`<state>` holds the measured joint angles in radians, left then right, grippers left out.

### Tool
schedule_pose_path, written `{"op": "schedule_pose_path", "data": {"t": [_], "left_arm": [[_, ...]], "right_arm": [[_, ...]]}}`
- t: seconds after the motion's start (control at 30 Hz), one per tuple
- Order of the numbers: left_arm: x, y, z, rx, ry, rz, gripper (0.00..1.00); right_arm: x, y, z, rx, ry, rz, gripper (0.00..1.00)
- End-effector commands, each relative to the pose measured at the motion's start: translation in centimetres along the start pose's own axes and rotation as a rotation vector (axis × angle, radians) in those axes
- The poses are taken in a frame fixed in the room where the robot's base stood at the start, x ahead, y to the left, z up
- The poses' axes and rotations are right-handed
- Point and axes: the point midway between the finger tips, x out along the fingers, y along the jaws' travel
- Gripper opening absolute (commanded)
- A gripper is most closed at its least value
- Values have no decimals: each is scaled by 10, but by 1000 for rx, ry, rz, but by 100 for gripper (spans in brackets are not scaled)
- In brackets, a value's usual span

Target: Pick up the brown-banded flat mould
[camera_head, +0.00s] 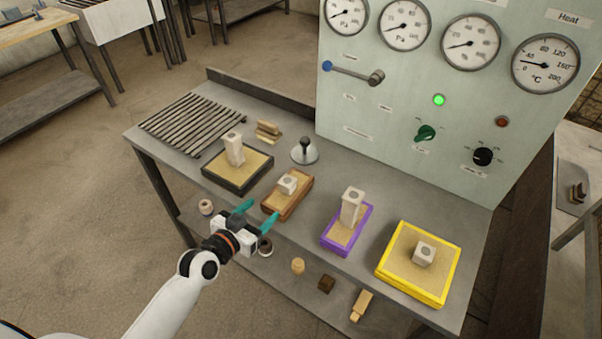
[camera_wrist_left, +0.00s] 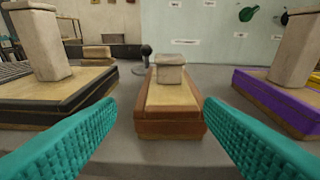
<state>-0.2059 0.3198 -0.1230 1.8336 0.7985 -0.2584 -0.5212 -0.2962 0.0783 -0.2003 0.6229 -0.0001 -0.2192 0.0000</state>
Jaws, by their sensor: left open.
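The brown-banded flat mould (camera_head: 289,197) is a low sand tray with a brown band and a short pale block (camera_head: 288,183) standing on it. It sits on the grey bench between the black-banded and purple-banded moulds. In the left wrist view the mould (camera_wrist_left: 168,122) lies straight ahead, centred beyond the fingertips. My left gripper (camera_head: 255,217) is open, with teal fingers at the bench's front edge, just short of the mould. The fingers also show in the left wrist view (camera_wrist_left: 160,115), one to each side of the mould's near end, apart from it. My right gripper is not in view.
A black-banded mould (camera_head: 225,179) with a tall block stands left; a purple-banded mould (camera_head: 336,244) with a tall block stands right. A yellow-banded mould (camera_head: 393,281) is farther right. A black-knobbed dome (camera_head: 305,155) stands behind. A gauge panel (camera_head: 400,130) rises at the back.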

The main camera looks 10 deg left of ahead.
Motion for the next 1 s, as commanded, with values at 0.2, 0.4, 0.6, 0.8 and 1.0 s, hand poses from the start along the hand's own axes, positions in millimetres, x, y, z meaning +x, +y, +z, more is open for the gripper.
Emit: {"op": "schedule_pose_path", "data": {"t": [0.2,0.4,0.6,0.8,1.0], "left_arm": [[9,-6,36,11,-70,-24,62],[45,-8,38,9,-69,-24,62],[64,-8,37,10,-66,-24,62],[86,-10,37,10,-67,-23,62],[113,-11,35,10,-66,-24,62]], "right_arm": [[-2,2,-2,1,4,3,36],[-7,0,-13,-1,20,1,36],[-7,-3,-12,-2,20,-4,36],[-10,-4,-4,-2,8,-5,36],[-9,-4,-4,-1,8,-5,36]]}}
